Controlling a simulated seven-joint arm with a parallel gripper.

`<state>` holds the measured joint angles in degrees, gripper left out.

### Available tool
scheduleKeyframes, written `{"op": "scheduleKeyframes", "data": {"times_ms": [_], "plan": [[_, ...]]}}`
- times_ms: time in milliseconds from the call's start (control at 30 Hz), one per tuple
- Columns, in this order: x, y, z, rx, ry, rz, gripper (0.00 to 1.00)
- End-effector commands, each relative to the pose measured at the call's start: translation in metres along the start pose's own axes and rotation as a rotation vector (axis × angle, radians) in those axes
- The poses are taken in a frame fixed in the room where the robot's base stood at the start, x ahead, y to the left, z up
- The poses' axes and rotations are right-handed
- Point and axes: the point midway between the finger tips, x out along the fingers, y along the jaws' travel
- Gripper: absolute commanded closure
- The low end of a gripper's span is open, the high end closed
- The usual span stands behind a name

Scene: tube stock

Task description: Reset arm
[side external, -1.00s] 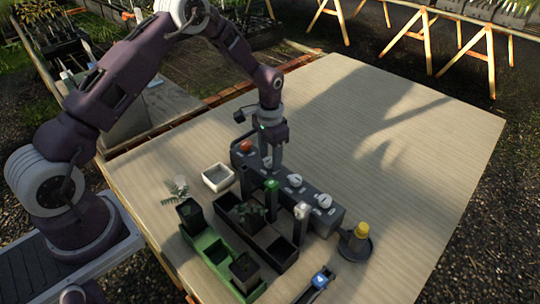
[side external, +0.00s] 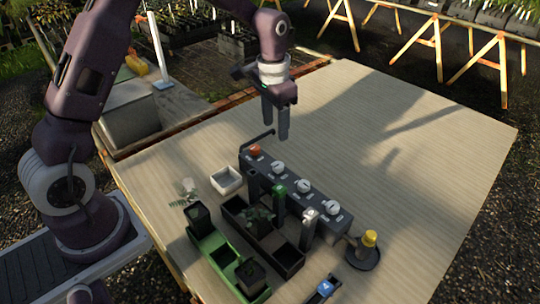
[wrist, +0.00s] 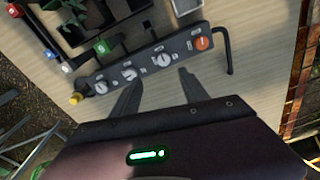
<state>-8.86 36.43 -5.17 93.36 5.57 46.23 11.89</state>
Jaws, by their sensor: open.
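My gripper (side external: 275,118) is open and empty, held above the table with its fingers pointing down. In the side view it is above the far end of a dark grey panel (side external: 300,192) with an orange-red button and several white dials. In the wrist view the two finger tips (wrist: 158,86) show apart in front of the panel (wrist: 140,68), with nothing between them. A bent dark bar (side external: 258,138) stands at the panel's far end; it also shows in the wrist view (wrist: 228,50).
A green tray (side external: 212,243) and a dark tray (side external: 289,256) hold black pots. The table's right side (side external: 430,150) is clear.

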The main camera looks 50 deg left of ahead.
Motion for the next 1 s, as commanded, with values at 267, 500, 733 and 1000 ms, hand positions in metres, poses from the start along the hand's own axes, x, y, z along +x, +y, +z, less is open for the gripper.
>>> {"op": "scheduleKeyframes", "data": {"times_ms": [267, 500, 733, 1000], "plan": [[-0.167, 0.053, 0.135, -0.098, 0.231, -0.059, 0.48], [-0.183, 0.088, 0.248, -0.176, 0.387, -0.03, 0.48], [-0.177, 0.096, 0.271, -0.192, 0.42, -0.016, 0.48], [-0.177, 0.095, 0.27, -0.192, 0.42, -0.017, 0.48]]}}
